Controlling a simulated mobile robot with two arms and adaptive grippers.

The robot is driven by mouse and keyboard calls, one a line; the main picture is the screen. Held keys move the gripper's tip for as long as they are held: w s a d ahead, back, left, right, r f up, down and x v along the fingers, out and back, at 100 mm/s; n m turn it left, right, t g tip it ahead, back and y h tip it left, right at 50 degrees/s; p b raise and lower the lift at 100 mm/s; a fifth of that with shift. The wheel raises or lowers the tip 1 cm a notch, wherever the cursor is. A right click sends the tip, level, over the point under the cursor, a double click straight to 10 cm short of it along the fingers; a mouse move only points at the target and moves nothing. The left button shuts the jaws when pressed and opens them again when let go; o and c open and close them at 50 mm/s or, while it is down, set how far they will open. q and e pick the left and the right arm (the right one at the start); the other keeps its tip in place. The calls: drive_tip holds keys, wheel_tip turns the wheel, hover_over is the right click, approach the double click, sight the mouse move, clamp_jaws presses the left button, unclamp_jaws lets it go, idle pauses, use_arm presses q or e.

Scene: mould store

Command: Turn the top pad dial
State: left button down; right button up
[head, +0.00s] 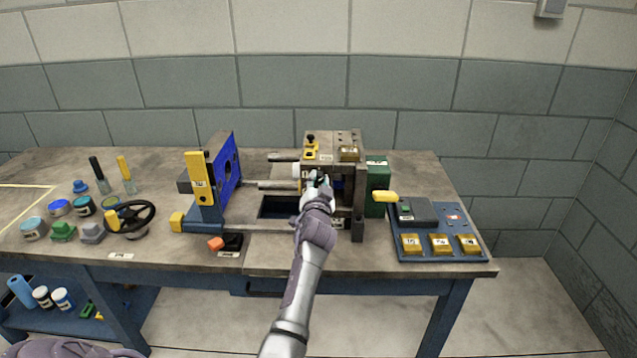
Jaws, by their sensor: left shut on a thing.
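My left gripper (318,182) reaches in from the bottom centre to the upper front of the grey machine block (358,205). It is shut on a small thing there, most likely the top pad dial. The fingers and wrist hide that thing almost wholly, so its shape and its turn cannot be read. A small white part (296,170) shows just left of the fingers. My right gripper is not in view.
Left of the block stand a blue plate (226,165) and a yellow lever (199,178). A green box (377,180) with a yellow handle (385,196) and a blue panel (440,252) are to the right. A black handwheel (131,218) and several jars fill the left bench.

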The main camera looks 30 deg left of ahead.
use_arm(q)
drive_tip(key=m, duration=0.3)
drive_tip(key=shift+r+m, duration=0.15)
drive_tip(key=shift+m, duration=0.15)
drive_tip(key=shift+m+p, duration=0.4)
drive_tip(key=shift+m, duration=1.4)
drive_tip(key=c, duration=0.9)
unclamp_jaws()
